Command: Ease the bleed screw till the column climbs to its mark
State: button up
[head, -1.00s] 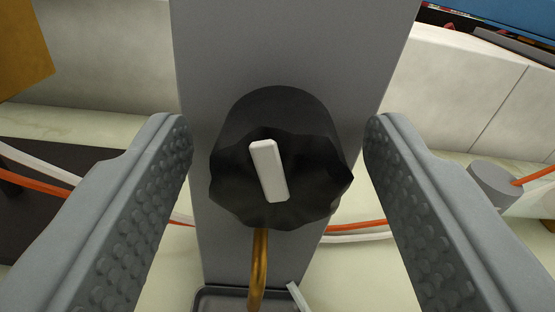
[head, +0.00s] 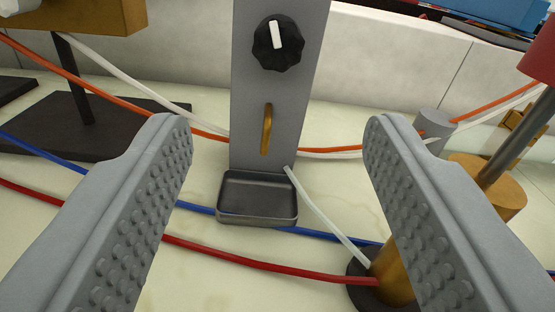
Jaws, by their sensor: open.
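The bleed screw shows as a black lobed knob (head: 277,43) with a white pointer bar on its face, on the front of an upright grey post (head: 257,90). The white bar stands nearly upright, tilted slightly. A bent brass spout (head: 267,128) sticks out of the post below the knob, above a small dark metal tray (head: 257,194). My gripper (head: 278,140) is open and empty. Its two grey studded fingers stand apart from the knob, which is farther off and higher in the picture. I see no liquid column or mark.
Orange, white, blue and red hoses run across the pale floor. A red-topped post (head: 541,62) stands at right. A brass block (head: 95,16) on a dark stand is upper left.

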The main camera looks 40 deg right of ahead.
aim_at(279, 50)
jog(key=shift+v, duration=1.6)
jog(key=x, duration=1.8)
jog(key=shift+f, duration=0.1)
jog(key=c, duration=1)
